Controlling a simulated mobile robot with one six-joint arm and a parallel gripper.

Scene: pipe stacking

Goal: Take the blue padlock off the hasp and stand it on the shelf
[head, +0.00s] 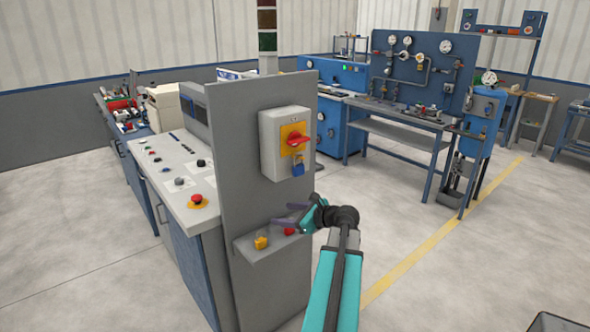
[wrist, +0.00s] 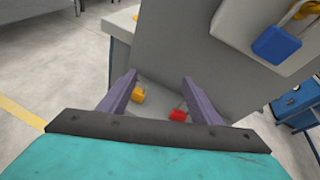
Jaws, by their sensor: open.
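The blue padlock (head: 298,169) hangs by its shackle at the yellow and red switch (head: 293,137) on the grey box (head: 271,152). It also shows in the wrist view (wrist: 277,45) at the upper right, outside the jaws. The hasp is mostly hidden at this size. The shelf (head: 270,256) is a small grey ledge low on the upright panel. My gripper (head: 283,217) is open and empty, in front of the panel, above the shelf and below the blue padlock. In the wrist view its two purple fingers (wrist: 151,88) are spread apart, with the shelf beyond them.
A yellow padlock (head: 261,242) is at the shelf's left part and a red padlock (head: 290,230) is to its right. A control desk (head: 180,178) stands left of the panel (head: 240,200).

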